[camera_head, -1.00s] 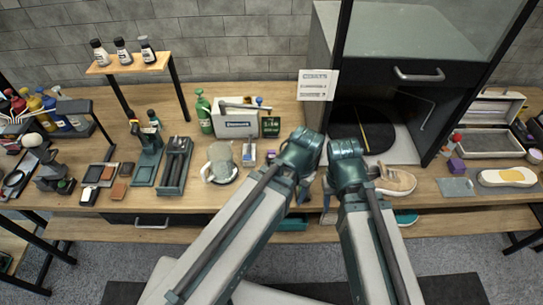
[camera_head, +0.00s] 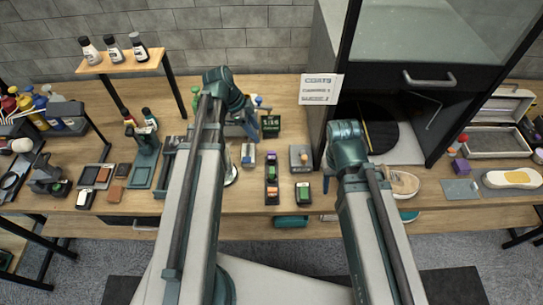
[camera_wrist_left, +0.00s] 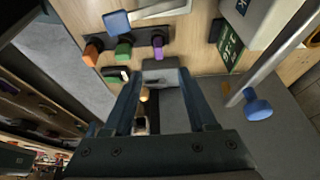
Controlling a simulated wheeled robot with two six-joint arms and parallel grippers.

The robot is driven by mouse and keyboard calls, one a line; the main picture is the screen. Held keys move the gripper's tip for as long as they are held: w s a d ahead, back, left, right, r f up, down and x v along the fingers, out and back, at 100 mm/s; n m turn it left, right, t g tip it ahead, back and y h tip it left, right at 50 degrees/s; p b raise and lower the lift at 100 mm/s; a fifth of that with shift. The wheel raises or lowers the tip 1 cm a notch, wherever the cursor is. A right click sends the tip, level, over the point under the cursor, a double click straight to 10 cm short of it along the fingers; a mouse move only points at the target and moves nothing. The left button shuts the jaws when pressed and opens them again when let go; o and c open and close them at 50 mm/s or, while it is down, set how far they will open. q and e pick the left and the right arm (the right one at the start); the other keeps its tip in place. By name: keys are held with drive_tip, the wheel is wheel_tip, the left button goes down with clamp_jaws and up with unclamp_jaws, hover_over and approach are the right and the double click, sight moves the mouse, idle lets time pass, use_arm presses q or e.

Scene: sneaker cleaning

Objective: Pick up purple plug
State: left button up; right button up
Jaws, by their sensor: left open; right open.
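The purple plug (camera_wrist_left: 157,51) stands at the right end of a dark power strip (camera_wrist_left: 140,41) in the left wrist view, beside blue, orange and green plugs. In the head view the strip (camera_head: 271,180) stands upright in the picture, and the purple plug (camera_head: 271,158) is small at its far end. My left gripper (camera_wrist_left: 160,80) is open and empty, its fingers reaching toward a grey box (camera_wrist_left: 160,71) near the purple plug. In the head view it is partly hidden by its arm, left of the strip. My right gripper (camera_head: 328,188) is open and mostly hidden under its arm.
A dark block with green and orange parts (camera_head: 303,191) is right of the strip. A dark green sign (camera_head: 270,126) stands behind it. The cabinet (camera_head: 385,75) rises at the back right. A blue-tipped rod (camera_wrist_left: 258,106) is close to my left gripper.

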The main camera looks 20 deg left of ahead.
sight(271, 152)
use_arm(q)
drive_tip(key=b+x, duration=0.7)
drive_tip(key=shift+f, duration=0.4)
use_arm(e)
wheel_tip(271, 152, down, 7)
drive_tip(key=shift+f, duration=0.1)
use_arm(q)
drive_tip(key=b+x, duration=0.1)
drive_tip(key=x, duration=0.1)
drive_tip(key=b+x, duration=0.4)
drive_tip(key=shift+d, duration=0.3)
use_arm(e)
wheel_tip(271, 152, down, 6)
drive_tip(key=shift+r, duration=0.25)
use_arm(q)
drive_tip(key=shift+r, duration=0.1)
use_arm(e)
drive_tip(key=shift+r, duration=0.1)
use_arm(q)
clamp_jaws()
